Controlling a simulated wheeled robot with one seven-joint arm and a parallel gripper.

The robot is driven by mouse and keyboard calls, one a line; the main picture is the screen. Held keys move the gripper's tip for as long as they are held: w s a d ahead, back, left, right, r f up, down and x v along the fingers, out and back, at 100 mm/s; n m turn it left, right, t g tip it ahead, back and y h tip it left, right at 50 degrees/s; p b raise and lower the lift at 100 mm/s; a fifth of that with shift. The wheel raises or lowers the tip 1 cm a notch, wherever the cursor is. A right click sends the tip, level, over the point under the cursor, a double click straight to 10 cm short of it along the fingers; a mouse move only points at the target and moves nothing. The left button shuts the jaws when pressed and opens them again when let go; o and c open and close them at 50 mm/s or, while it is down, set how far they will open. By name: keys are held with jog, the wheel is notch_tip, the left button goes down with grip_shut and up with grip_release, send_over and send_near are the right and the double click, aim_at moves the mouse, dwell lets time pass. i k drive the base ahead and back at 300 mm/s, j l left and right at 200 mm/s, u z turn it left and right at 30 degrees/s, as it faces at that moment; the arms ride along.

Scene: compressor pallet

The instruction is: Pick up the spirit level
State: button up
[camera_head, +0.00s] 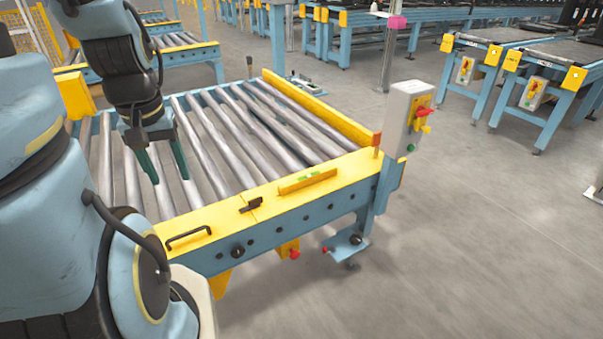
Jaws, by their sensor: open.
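The spirit level (307,181) is a short yellow bar with a small green vial near its middle. It lies on the yellow front edge (345,177) of the roller conveyor, toward the right corner. My gripper (168,180) hangs over the rollers at the left, with its two dark green fingers pointing down. The fingers are apart and nothing is between them. The gripper is to the left of the spirit level, well clear of it.
A small black item (250,204) and a black handle (188,237) are on the same yellow edge, left of the level. A grey control box (407,118) with red and yellow switches stands at the right corner. A yellow side rail (318,110) runs along the rollers.

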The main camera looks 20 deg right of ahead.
aim_at(288, 187)
jog(key=l+u, duration=1.05)
jog(key=l, duration=0.2)
jog(key=k+l+u, duration=0.15)
jog(key=l+u, duration=0.2)
jog(key=k+l+u, duration=0.15)
jog(key=l+u, duration=0.25)
jog(key=k+l+u, duration=0.15)
jog(key=u, duration=0.2)
jog(key=k, duration=0.05)
